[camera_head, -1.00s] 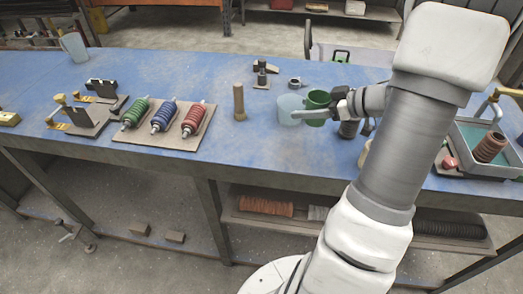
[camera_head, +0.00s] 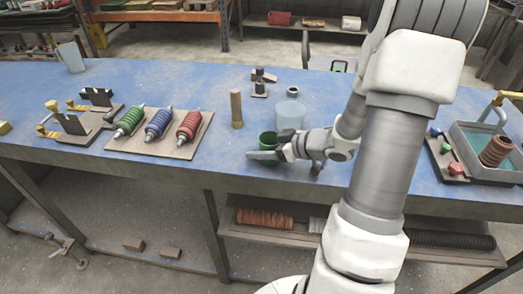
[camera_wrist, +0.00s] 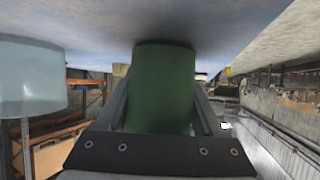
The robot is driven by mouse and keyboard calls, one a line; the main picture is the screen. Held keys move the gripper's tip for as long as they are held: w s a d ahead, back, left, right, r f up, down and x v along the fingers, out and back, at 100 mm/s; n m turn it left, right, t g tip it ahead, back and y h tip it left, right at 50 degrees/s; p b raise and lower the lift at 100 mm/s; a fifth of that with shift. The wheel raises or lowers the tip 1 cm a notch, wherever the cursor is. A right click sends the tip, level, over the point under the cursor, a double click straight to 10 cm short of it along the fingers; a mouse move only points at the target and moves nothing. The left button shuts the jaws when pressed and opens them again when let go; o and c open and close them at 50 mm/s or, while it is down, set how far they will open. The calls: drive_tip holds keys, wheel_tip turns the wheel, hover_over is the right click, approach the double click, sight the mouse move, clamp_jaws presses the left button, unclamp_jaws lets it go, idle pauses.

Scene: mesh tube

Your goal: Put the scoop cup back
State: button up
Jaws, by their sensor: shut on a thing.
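The green scoop cup (camera_head: 266,142) is held by my gripper (camera_head: 268,154) over the front part of the blue bench, near its front edge. In the wrist view the green cup (camera_wrist: 160,88) sits between the two fingers, which are shut on it. I cannot tell whether its base touches the bench. A pale translucent blue container (camera_head: 290,113) stands just behind the cup, apart from it. It also shows at the left of the wrist view (camera_wrist: 30,85).
A brown post (camera_head: 236,108) stands left of the cup. A board (camera_head: 182,150) with green, blue and red coils lies further left. A pale jug (camera_head: 71,57) stands at the back left. A grey tray (camera_head: 456,133) is at the right. Small dark parts (camera_head: 260,88) stand behind.

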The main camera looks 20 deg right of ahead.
drive_tip(key=o, duration=1.5)
drive_tip(key=shift+f, duration=0.2)
drive_tip(key=shift+r, duration=0.25)
drive_tip(key=p+v, duration=0.3)
drive_tip(key=v, duration=0.9)
drive_tip(key=shift+f, duration=0.15)
